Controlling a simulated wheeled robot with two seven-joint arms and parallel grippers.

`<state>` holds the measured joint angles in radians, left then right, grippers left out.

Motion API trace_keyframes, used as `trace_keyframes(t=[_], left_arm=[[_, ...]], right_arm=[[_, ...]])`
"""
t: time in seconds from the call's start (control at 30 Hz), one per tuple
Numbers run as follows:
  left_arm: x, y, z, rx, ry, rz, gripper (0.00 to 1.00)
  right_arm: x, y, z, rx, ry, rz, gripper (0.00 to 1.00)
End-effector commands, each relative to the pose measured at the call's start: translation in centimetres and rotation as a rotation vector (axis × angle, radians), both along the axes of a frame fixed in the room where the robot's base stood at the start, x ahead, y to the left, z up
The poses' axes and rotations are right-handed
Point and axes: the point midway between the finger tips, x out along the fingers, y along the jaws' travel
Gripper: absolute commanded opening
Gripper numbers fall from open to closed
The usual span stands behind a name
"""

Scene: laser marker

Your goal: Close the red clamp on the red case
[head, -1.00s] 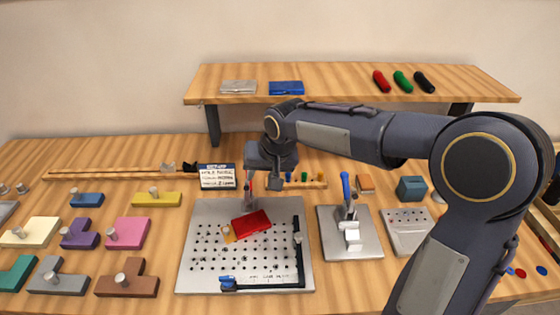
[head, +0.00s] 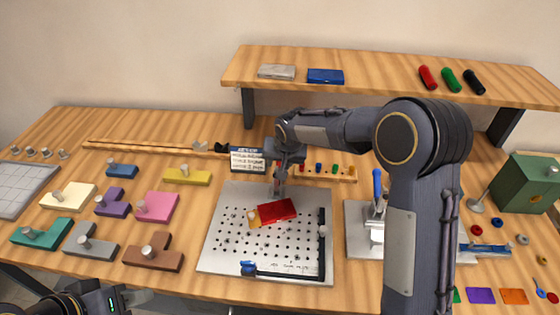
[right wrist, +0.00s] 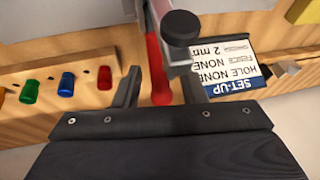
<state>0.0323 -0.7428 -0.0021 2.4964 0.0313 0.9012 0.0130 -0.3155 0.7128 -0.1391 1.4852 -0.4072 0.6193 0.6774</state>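The red case (head: 278,211) lies tilted on the perforated metal plate (head: 225,262), over a small orange piece (head: 254,216). The red clamp (head: 279,188) stands at the plate's back edge, just behind the case; my gripper partly hides it. In the right wrist view its red handle (right wrist: 157,75) stands up between my fingers. My right gripper (head: 284,163) is open around this handle, with a gap on each side (right wrist: 160,88). My left gripper (head: 133,297) is low at the front left, empty-looking, its finger opening unclear.
A blue-handled clamp press (head: 377,190) stands right of the plate, partly behind my right arm. A set-up card (head: 248,160) and a rack of coloured pegs (head: 335,172) are behind the plate. Coloured blocks with knobs (head: 157,207) fill the left. A raised shelf (head: 380,80) spans the back.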

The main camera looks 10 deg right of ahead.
Motion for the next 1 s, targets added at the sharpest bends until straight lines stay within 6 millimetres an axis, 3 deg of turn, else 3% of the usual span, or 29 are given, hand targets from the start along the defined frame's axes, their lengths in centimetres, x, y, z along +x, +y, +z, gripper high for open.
trace_keyframes(t=[0.2,0.5,0.77,0.87,1.0], left_arm=[[0.0,0.0,0.0,0.0,0.0,0.0,0.37],[0.0,0.0,0.0,0.0,0.0,0.0,0.37],[0.0,0.0,-0.2,0.0,0.0,0.0,0.37],[0.0,0.0,-1.4,0.0,0.0,0.0,0.37],[0.0,0.0,-4.4,0.0,0.0,0.0,0.37]], right_arm=[[0.0,0.0,-0.1,0.0,0.0,0.0,0.38],[0.0,0.0,0.0,0.0,0.001,0.0,0.0],[0.0,0.0,-0.1,-0.001,-0.002,0.001,0.0],[-0.1,0.1,-0.4,-0.008,-0.024,0.002,0.0],[-0.4,0.3,-0.5,-0.028,-0.095,0.004,0.0]])
